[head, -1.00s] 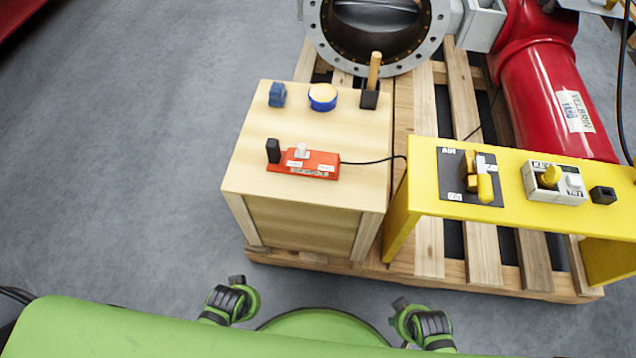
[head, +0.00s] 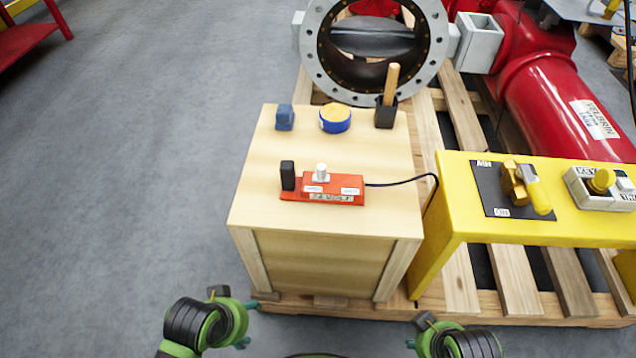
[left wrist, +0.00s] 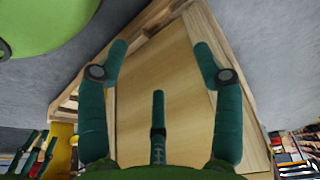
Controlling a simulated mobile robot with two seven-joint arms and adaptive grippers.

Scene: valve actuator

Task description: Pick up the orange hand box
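The orange hand box (head: 333,189) lies on top of the wooden crate (head: 270,221), with a white knob on it, a black upright block at its left end and a black cable leaving its right end. My left gripper (head: 249,323) is low in front of the crate's left front side, below its top and apart from the box. In the left wrist view my left gripper (left wrist: 160,55) is open and empty, its fingers spread before the crate's wooden side (left wrist: 158,72). My right gripper (head: 412,343) is at the bottom edge, mostly cut off.
On the crate stand a blue block (head: 285,118), a blue-and-yellow round item (head: 335,119) and a black holder (head: 385,113) with a wooden handle. A yellow bench (head: 470,225) with switches stands right of the crate. Grey floor (head: 120,180) is free at left.

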